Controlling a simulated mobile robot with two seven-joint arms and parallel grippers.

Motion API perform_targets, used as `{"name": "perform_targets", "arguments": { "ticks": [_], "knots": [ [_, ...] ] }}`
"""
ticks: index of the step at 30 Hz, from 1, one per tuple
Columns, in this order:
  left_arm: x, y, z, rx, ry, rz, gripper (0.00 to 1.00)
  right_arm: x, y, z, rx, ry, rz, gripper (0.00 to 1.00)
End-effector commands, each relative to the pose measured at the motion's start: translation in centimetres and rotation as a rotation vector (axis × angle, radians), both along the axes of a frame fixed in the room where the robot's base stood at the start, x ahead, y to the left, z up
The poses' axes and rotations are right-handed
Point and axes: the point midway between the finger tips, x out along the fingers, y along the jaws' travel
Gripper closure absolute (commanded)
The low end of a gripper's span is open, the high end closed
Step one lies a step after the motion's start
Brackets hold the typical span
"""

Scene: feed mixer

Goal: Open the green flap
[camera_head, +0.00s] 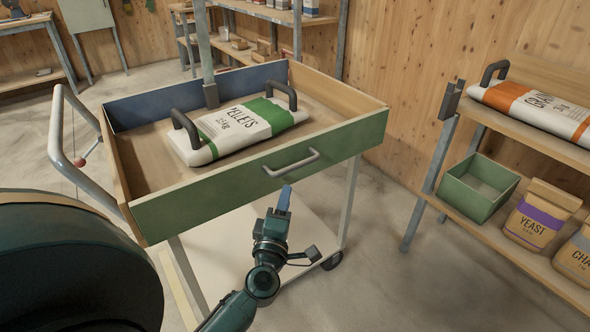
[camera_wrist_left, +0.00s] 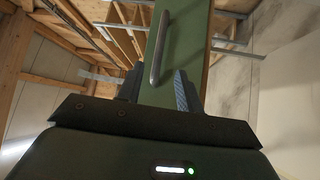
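The green flap (camera_head: 231,189) is the front wall of a box on a trolley and stands upright, closed against the box's side walls. Its grey bar handle (camera_head: 291,163) is on the outer face. The flap (camera_wrist_left: 172,79) and handle (camera_wrist_left: 159,50) also show in the left wrist view, with the handle just ahead of the fingertips. My left gripper (camera_head: 284,196) is just below and in front of the handle, apart from it as far as I can tell. In the left wrist view its fingers (camera_wrist_left: 160,75) are spread and empty. My right gripper is not in view.
A white-and-green pellets bag (camera_head: 240,127) with black handles lies in the box. A bent tube rail (camera_head: 62,140) is on the trolley's left. A shelf at right holds a green bin (camera_head: 478,187), a yeast bag (camera_head: 540,214) and an orange-striped sack (camera_head: 535,108). Floor between is clear.

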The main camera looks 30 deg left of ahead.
Motion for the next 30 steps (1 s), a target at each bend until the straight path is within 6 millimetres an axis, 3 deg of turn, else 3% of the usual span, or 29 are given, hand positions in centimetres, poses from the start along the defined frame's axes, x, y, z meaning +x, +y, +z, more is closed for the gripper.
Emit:
{"name": "perform_targets", "arguments": {
  "ticks": [9,15,21,30],
  "knots": [
    [6.3,2.5,1.1,0.003,-0.003,-0.001,0.64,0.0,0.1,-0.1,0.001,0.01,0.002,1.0],
    [9.1,3.6,1.4,0.003,-0.001,-0.002,0.64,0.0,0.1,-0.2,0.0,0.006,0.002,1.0],
    [10.2,4.1,1.5,0.003,0.001,-0.002,0.64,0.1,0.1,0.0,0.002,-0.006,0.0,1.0],
    [10.3,4.1,1.5,0.004,0.002,-0.001,0.66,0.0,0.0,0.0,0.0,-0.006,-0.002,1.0]
  ]
}}
